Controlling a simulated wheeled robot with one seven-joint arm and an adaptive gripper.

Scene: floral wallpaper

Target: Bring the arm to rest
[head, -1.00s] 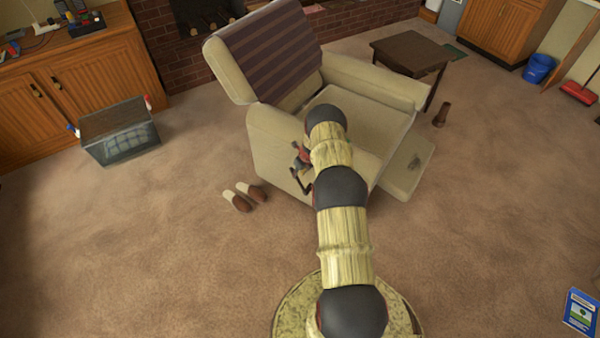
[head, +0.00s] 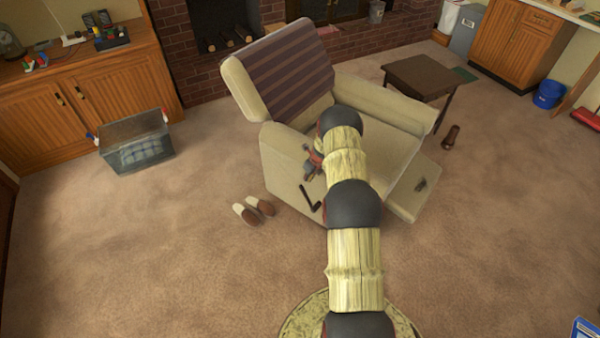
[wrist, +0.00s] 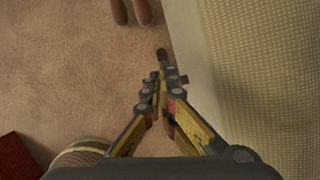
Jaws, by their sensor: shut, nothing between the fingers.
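My arm reaches forward over a cream recliner armchair (head: 278,155) with a striped brown back cover. My gripper (head: 313,163) is by the chair's near side, partly hidden by my arm. In the wrist view my gripper (wrist: 162,93) points down past the chair's pale side (wrist: 245,70), its fingers drawn together with nothing between them. A dark lever (head: 309,198) sticks out from the chair's side below the gripper. The lever's dark end (wrist: 162,54) shows just beyond the fingertips; whether they touch it I cannot tell.
A pair of slippers (head: 253,211) lies on the carpet left of the chair. A glass-sided box (head: 137,143) stands by the wooden cabinet (head: 90,100). A small dark table (head: 425,75) and a brown vase (head: 450,137) are to the right. The carpet at front left is clear.

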